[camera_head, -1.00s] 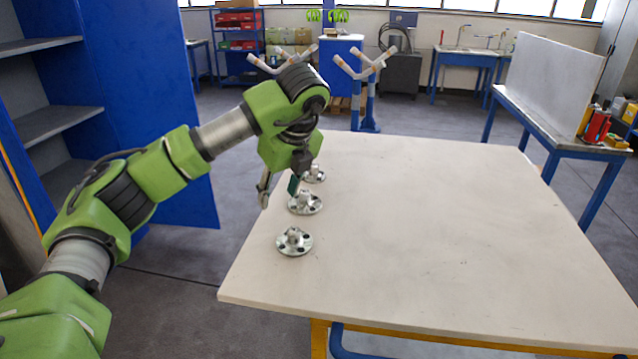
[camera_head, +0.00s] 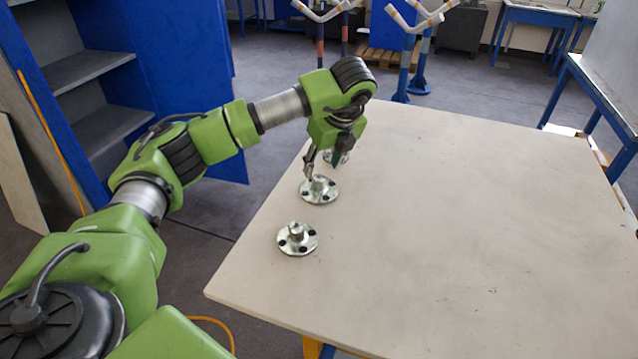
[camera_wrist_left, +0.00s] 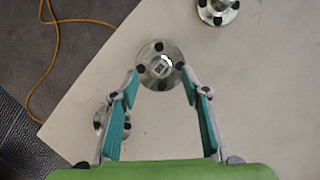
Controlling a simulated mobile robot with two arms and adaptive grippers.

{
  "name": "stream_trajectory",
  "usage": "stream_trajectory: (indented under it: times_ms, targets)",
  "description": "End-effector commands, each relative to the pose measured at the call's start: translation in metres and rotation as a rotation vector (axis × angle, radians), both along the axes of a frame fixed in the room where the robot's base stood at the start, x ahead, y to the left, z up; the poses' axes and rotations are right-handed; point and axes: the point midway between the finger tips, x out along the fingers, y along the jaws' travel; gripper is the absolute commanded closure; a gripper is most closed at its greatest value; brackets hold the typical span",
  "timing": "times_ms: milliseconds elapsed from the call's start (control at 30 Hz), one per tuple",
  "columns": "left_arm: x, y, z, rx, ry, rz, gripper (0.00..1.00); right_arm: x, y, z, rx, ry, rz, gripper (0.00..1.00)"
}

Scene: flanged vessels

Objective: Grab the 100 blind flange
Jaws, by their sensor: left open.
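Three grey metal flanges with bolt holes and a raised centre stub lie in a row near the table's left edge. In the head view they are the near flange (camera_head: 297,240), the middle flange (camera_head: 320,191) and the far flange (camera_head: 344,158), partly hidden by my gripper. I see no size marking, so I cannot tell which is the 100. My left gripper (camera_head: 323,168) is open and empty, pointing down just above the middle flange. In the left wrist view, the middle flange (camera_wrist_left: 155,78) sits ahead of the open fingertips (camera_wrist_left: 160,82). My right gripper is out of view.
The pale table top (camera_head: 460,220) is clear to the right of the flanges. A blue cabinet with shelves (camera_head: 85,66) stands left of the table. In the left wrist view, one flange (camera_wrist_left: 217,10) is at the top right and another (camera_wrist_left: 100,121) is partly behind the left finger.

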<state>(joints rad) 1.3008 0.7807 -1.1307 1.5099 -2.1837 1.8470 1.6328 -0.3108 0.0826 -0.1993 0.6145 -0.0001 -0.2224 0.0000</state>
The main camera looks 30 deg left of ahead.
Motion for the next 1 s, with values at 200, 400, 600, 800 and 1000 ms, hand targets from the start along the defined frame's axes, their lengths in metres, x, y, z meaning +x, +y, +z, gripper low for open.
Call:
stream_trajectory:
  times_ms: [200,400,600,800,1000]
  targets:
    - [0.001,0.005,-0.012,0.002,0.001,0.000,0.58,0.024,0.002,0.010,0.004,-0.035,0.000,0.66]
    - [0.002,0.011,-0.032,0.002,0.003,0.002,0.58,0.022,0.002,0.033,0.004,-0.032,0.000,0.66]
    - [0.007,0.018,-0.055,0.000,0.000,0.001,0.58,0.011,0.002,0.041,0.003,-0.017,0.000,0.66]
    - [0.008,0.018,-0.060,0.001,0.000,0.000,0.58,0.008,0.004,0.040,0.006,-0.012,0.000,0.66]
    - [0.008,0.018,-0.059,0.001,0.000,0.000,0.94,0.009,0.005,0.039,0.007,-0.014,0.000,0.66]
